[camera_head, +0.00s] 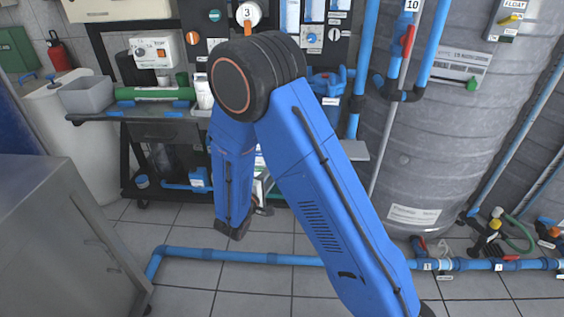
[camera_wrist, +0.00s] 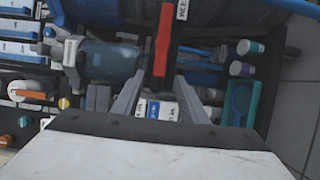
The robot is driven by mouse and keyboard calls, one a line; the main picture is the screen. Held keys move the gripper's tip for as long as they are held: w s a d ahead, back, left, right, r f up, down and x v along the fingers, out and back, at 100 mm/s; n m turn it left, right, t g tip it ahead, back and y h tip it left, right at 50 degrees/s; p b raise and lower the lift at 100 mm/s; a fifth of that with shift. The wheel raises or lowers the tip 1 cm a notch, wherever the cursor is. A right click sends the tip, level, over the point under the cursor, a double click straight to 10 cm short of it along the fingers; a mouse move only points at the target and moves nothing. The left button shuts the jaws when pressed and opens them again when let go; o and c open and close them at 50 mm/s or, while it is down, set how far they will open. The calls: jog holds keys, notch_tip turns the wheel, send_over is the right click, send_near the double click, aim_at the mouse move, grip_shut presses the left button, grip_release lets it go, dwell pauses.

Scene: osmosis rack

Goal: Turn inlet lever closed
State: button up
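A red lever (camera_wrist: 163,40) stands upright in the picture at the top middle of the wrist view, with a white label next to it that is too small to read surely. My gripper (camera_wrist: 159,76) is open, with one grey finger on each side of the lever's lower end. A gap shows between the fingers and the lever; I cannot tell whether the lever lies at fingertip depth. In the head view my blue arm hides most of the rack's middle, and neither the gripper nor this lever can be made out clearly.
A clear blue-tinted cylinder (camera_wrist: 108,62) lies left of the lever. A teal part (camera_wrist: 240,100) and capped bottles (camera_wrist: 247,48) are on the right. A grey tank (camera_head: 440,130) stands right of the rack, and a blue pipe (camera_head: 240,256) crosses the floor. A metal cabinet (camera_head: 60,230) is front left.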

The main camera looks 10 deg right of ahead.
jog(key=x, duration=0.7)
jog(key=shift+w+d, duration=0.2)
jog(key=shift+d, duration=0.1)
grip_shut()
